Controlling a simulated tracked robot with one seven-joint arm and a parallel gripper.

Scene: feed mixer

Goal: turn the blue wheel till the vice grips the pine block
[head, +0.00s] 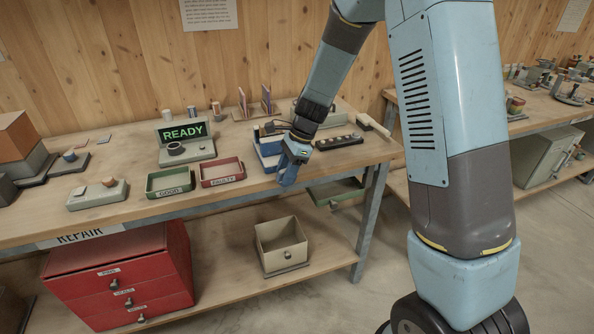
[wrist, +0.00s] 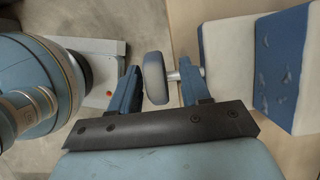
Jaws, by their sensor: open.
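The blue vice (head: 266,148) stands at the front edge of the repair bench, partly behind my gripper (head: 287,181). In the wrist view its worn blue and cream body (wrist: 278,62) fills the upper right. A grey-blue wheel (wrist: 154,78) stands out from it on a short metal shaft (wrist: 187,73). My gripper (wrist: 160,88) is open, with one finger on each side of the wheel. A gap shows on the left; contact on the right is unclear. My gripper hides the wheel in the head view. I cannot make out the pine block.
Green (head: 169,181) and red (head: 222,172) trays stand left of the vice, before a READY display (head: 184,133). A black strip with knobs (head: 338,142) lies to its right. A green drawer (head: 337,191) hangs below the bench top. A cream bin (head: 282,246) stands on the lower shelf.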

